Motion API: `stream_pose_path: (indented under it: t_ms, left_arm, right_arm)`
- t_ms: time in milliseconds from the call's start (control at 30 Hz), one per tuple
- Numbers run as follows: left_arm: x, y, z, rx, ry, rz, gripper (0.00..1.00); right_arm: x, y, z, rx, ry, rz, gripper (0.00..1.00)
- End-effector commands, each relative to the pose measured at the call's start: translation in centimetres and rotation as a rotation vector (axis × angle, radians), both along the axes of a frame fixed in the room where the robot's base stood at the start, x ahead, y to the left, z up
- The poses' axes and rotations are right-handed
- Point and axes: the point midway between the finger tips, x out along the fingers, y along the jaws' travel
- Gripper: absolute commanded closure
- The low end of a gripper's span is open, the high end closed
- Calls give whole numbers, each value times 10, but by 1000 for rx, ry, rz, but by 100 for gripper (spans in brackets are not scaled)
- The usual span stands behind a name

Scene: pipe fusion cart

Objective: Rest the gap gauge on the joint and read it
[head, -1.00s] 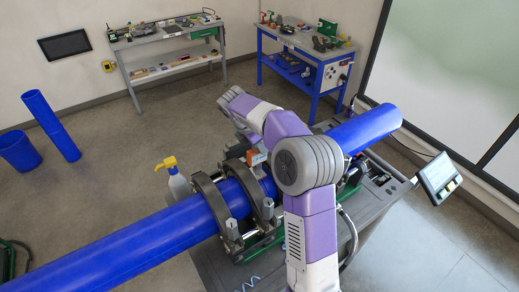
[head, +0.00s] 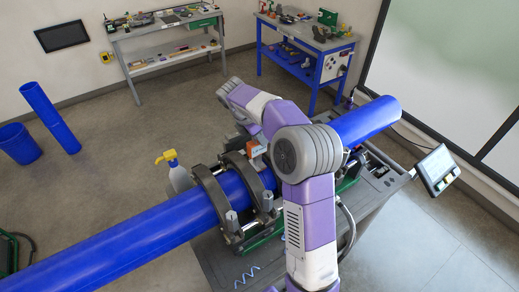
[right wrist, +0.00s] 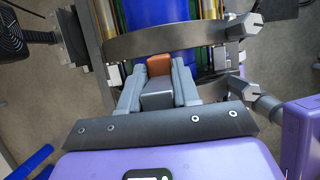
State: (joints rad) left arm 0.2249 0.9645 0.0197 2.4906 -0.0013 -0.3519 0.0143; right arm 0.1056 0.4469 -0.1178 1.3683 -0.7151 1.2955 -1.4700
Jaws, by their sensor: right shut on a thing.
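The gap gauge (right wrist: 159,66), a small block with an orange end and a grey body, sits between the fingers of my right gripper (right wrist: 158,77). My right gripper is shut on it. In the head view a bit of the orange gauge (head: 256,152) shows beside the clamps, partly hidden by my right arm. The blue pipe (head: 130,240) runs through the dark ring clamps (head: 213,202). In the right wrist view the gauge overlaps the blue pipe (right wrist: 155,15). The joint is hidden, and I cannot tell whether the gauge touches it. My left gripper is out of view.
A tilted control screen (head: 437,170) is at the right of the cart (head: 205,262). Floor between is clear.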

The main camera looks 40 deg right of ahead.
Motion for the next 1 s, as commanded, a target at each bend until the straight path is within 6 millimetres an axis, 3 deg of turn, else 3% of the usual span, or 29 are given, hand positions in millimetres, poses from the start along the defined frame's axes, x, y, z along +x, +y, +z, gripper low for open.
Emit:
stream_pose_path:
  t_ms: [167, 500, 800, 1000]
  left_arm:
    - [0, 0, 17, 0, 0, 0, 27]
    - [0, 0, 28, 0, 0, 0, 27]
    - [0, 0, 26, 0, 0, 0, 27]
    - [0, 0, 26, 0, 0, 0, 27]
  right_arm:
    - [1, 0, 18, -3, -7, 0, 96]
    - [2, 0, 42, -3, -11, 1, 96]
    - [2, 0, 61, -3, -13, 1, 96]
    - [2, 0, 63, -3, -12, 2, 96]
